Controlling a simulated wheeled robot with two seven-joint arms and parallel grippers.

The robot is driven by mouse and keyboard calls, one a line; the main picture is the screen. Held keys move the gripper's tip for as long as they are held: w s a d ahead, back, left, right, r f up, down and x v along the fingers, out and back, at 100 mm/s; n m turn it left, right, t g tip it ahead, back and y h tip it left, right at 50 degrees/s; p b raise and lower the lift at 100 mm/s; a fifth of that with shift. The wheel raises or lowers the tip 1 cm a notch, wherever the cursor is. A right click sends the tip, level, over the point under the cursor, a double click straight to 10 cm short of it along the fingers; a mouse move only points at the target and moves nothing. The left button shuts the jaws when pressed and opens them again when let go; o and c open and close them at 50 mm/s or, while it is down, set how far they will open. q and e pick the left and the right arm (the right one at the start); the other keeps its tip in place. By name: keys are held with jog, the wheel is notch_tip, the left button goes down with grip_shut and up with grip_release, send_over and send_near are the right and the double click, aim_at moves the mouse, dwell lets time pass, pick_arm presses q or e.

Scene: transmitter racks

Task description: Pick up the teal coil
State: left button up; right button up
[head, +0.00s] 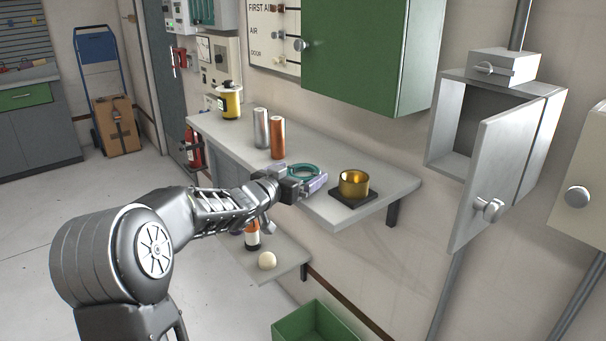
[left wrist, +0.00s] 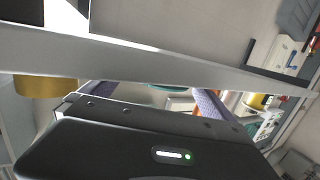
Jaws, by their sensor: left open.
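The teal coil (head: 303,169) is a ring lying on the upper wall shelf (head: 345,212), near its front edge. My left gripper (head: 314,184) is open at the shelf's front edge, just in front of the coil, and partly covers its near side. In the left wrist view a strip of the teal coil (left wrist: 170,87) shows between the two purple fingers of the gripper (left wrist: 152,92); the shelf edge hides the rest. I cannot tell whether the fingers touch it. My right gripper is not in view.
A brass cup (head: 354,183) stands on a dark pad to the coil's right. A copper cylinder (head: 278,138), a silver cylinder (head: 261,128) and a yellow canister (head: 229,101) stand to its left. A green cabinet (head: 365,55) hangs above. A grey cabinet door (head: 497,170) stands open at right.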

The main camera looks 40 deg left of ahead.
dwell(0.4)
pick_arm(q)
jog(key=c, duration=1.3)
